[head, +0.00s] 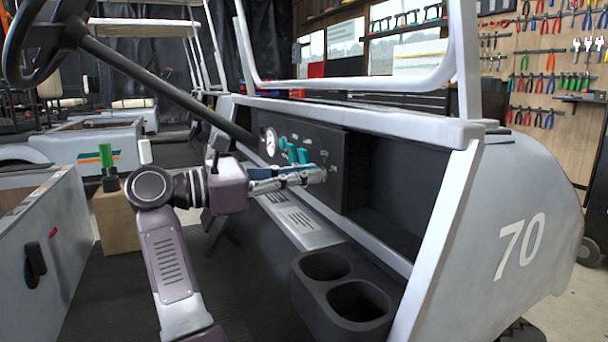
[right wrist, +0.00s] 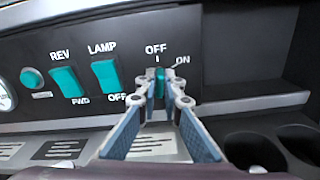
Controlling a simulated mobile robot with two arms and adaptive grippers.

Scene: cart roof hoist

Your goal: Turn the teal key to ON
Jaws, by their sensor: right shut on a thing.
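The teal key (right wrist: 160,82) is on the dark dashboard panel, below the printed OFF and to the left of the printed ON. In the right wrist view it stands upright, in line with the OFF mark. My right gripper (head: 321,175) reaches the panel from the left in the head view. Its two fingertips are shut on the key, one on each side, as the right wrist view (right wrist: 161,94) shows. In the head view the fingers hide the key. My left gripper is not in view.
Left of the key are a teal LAMP rocker (right wrist: 105,83), a teal REV/FWD rocker (right wrist: 66,82) and a round teal button (right wrist: 31,77). A cup holder (head: 340,320) sits below the panel. The steering column (head: 165,85) crosses at upper left. An open dash recess (head: 390,180) lies right.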

